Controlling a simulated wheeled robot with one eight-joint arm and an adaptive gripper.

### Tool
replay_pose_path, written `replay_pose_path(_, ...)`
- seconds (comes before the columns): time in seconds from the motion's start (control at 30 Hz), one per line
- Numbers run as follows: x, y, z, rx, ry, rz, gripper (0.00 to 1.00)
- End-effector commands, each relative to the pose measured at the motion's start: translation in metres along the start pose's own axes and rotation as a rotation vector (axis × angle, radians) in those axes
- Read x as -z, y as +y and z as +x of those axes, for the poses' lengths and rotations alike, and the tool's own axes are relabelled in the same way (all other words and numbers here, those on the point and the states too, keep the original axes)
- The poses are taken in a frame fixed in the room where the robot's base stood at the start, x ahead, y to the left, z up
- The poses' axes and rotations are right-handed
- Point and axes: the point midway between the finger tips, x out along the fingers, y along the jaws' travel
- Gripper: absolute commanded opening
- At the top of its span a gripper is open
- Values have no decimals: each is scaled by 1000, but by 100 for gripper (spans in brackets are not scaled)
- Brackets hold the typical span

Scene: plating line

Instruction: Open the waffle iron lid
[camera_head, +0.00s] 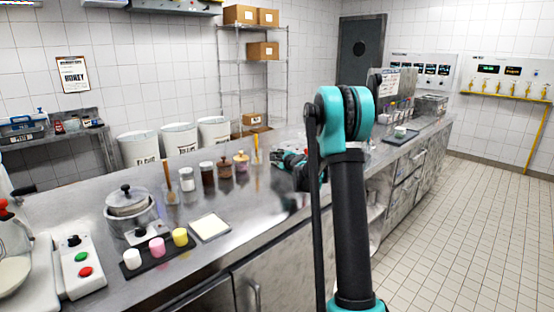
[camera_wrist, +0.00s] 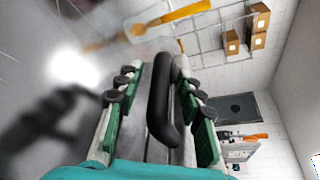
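My gripper (camera_wrist: 157,72) is open, with one green-padded finger on each side of a thick black bar handle (camera_wrist: 161,105). The handle lies lengthwise between the fingers, and a gap shows on its left side; whether the right finger touches it I cannot tell. The handle appears to belong to the waffle iron, but the iron's body and lid are not clearly visible. In the head view my gripper (camera_head: 291,160) is over the counter, partly behind my arm, and the waffle iron cannot be made out there. Whether the lid is shut I cannot tell.
The steel counter (camera_head: 240,205) holds a lidded pot (camera_head: 129,203), several jars, a dark tray with small coloured cups and a white square board (camera_head: 210,227). An orange-handled utensil (camera_head: 257,150) stands near my gripper. Tiled floor (camera_head: 455,220) is free at right.

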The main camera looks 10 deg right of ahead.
Motion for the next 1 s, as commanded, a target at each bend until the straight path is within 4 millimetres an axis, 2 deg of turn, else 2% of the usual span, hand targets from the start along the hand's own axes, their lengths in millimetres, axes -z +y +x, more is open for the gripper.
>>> replay_pose_path(0.23, 0, 0, 1, 0, 0, 0, 38)
replay_pose_path(0.5, 0, 0, 1, 0, 0, 0, 5)
replay_pose_path(0.57, 0, 0, 0, 0, 0, 0, 0)
replay_pose_path(1.0, -1, -2, 0, -3, 0, 8, 0)
